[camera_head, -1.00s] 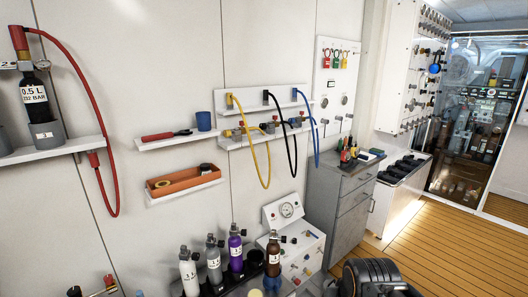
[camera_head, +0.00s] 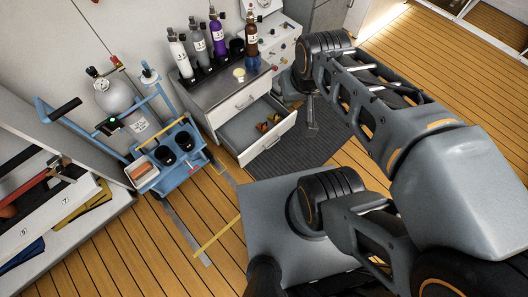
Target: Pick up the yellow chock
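In the head view, an open drawer (camera_head: 247,133) of the grey-white cabinet holds a few small yellow and orange-red pieces. A yellow piece (camera_head: 274,119) lies near the drawer's right end and may be the yellow chock. It is too small to make out its shape. My arm reaches from the right, and its wrist is right of the cabinet. My gripper (camera_head: 312,112) seems to point down over the dark mat, right of the drawer and apart from the pieces. Its fingers are too small and dark to tell whether they are open or shut.
Several small bottles (camera_head: 198,46) stand on the cabinet top. A blue cart (camera_head: 176,170) with a grey cylinder stands left of the drawer. A shelf (camera_head: 75,215) with tools is at far left. A dark mat (camera_head: 300,145) and open wooden floor lie around.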

